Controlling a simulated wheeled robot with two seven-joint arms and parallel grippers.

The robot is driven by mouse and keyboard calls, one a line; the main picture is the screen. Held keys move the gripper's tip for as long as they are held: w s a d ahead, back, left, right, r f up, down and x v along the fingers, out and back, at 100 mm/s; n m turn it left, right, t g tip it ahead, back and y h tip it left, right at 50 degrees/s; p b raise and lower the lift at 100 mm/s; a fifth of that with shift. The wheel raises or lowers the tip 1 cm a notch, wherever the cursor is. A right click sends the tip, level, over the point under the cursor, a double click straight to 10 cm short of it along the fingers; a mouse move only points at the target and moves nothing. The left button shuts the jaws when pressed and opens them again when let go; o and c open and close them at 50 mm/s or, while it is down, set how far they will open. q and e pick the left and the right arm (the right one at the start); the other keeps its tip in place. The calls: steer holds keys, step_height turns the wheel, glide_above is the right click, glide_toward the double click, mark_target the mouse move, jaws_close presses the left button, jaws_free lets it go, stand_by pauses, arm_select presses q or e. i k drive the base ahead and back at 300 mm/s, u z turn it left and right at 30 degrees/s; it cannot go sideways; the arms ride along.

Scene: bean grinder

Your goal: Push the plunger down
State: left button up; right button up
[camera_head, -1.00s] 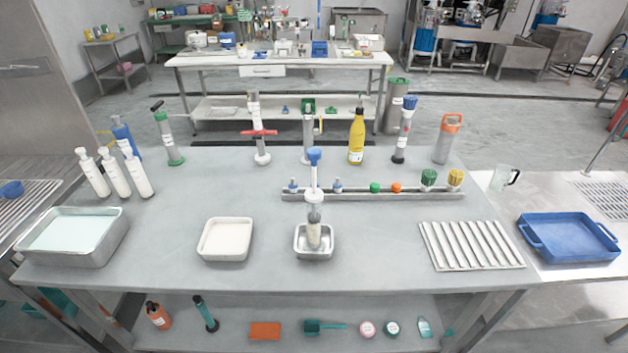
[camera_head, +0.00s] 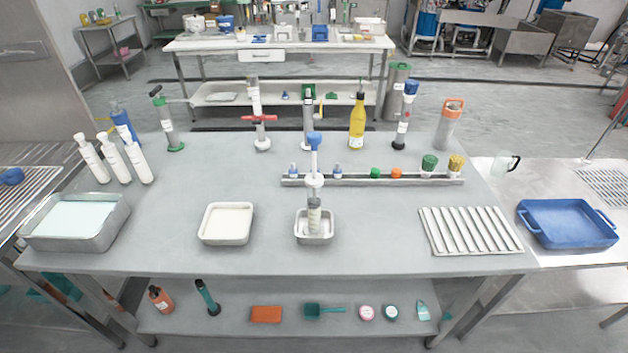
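A plunger device stands upright in a small metal tray (camera_head: 330,232) near the front middle of the table. It has a blue knob (camera_head: 314,139) on top of a pale rod, a white collar (camera_head: 314,180) below that, and a clear grey cylinder (camera_head: 314,217) at the bottom. The rod shows as a length between knob and collar, so the knob stands well above the collar. The contents of the cylinder are too small to tell. Neither of my grippers is in view, and nothing touches the plunger.
A tray with white contents (camera_head: 203,238) stands to the left, and a larger metal basin (camera_head: 118,229) farther left. A narrow rack (camera_head: 350,183) with small parts runs behind the plunger. A ribbed rack (camera_head: 470,252) and blue tray (camera_head: 568,240) are right. Table around the plunger's sides is clear.

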mark_target(314, 139)
steer(key=k, duration=0.35)
steer(key=u, duration=1.25)
